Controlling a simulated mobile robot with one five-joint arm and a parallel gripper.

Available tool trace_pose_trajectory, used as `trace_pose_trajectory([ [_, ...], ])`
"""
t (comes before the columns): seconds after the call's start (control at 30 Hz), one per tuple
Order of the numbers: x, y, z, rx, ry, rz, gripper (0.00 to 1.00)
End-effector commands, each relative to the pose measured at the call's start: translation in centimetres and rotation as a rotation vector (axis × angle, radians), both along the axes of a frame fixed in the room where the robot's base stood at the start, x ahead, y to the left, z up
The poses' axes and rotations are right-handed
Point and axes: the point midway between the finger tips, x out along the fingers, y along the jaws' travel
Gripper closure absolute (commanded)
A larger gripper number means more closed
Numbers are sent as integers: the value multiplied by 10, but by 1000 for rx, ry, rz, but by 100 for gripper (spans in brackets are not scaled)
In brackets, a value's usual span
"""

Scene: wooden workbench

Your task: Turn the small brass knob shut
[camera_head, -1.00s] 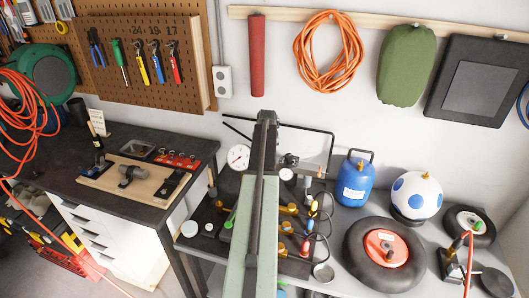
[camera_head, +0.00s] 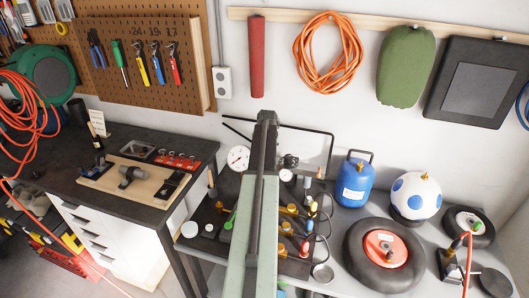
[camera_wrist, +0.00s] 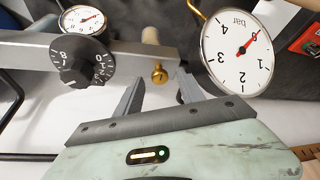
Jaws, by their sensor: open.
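The small brass knob (camera_wrist: 159,73) shows in the wrist view, on the front of a grey metal bar (camera_wrist: 125,60). My gripper (camera_wrist: 158,90) is open. Its two dark fingers reach toward the bar, one on each side of the knob in the picture, with gaps on both sides. I cannot tell how deep the knob sits between them. In the head view my arm (camera_head: 252,225) hides the knob and the gripper's fingers.
A black numbered dial (camera_wrist: 80,62) is left of the knob, below a small gauge (camera_wrist: 83,20). A large bar gauge (camera_wrist: 238,52) is close on the right. A blue gas bottle (camera_head: 355,180) and a wheel (camera_head: 360,262) stand right of my arm.

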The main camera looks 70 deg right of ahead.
Motion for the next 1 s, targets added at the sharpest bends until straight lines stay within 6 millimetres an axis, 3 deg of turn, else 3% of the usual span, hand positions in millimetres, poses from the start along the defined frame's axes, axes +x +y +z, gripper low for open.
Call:
trace_pose_trajectory([
  [0.3,-9,19,58,0,0,0,54],
  [0.4,-12,24,68,0,0,0,54],
  [0.93,-12,24,66,0,0,0,54],
  [1.0,-4,30,64,3,1,11,54],
])
